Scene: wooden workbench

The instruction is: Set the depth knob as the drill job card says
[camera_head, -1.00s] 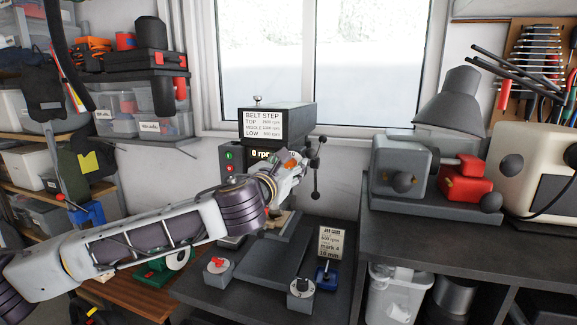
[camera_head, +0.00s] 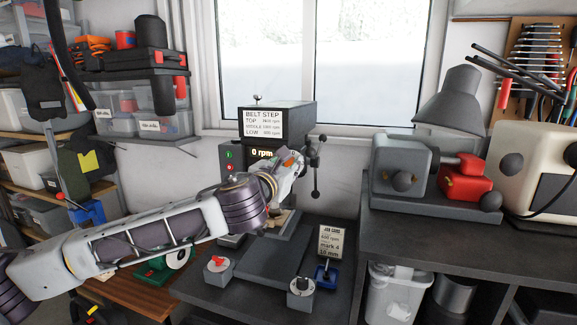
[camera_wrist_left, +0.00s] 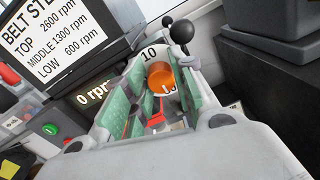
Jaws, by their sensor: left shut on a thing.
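The drill press (camera_head: 275,120) stands at the back of the bench, its display reading 0 rpm. My left gripper (camera_head: 291,165) is at its front right side. In the left wrist view, the orange depth knob (camera_wrist_left: 161,76) sits between the green-padded fingers of my left gripper (camera_wrist_left: 158,92), which is shut on it. A white dial face behind the knob shows a 10; its other marks are mostly hidden, and the pointer reading cannot be told. The job card (camera_head: 331,243) stands on a blue base and shows "mark 4" and "10 mm". My right gripper is out of view.
The belt step sign (camera_head: 264,124) is on the drill's head. A lever with dark ball ends (camera_head: 315,165) is close right of my gripper. A box with a red switch (camera_head: 217,267) and a grey box with a dark knob (camera_head: 300,291) stand on the front bench.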

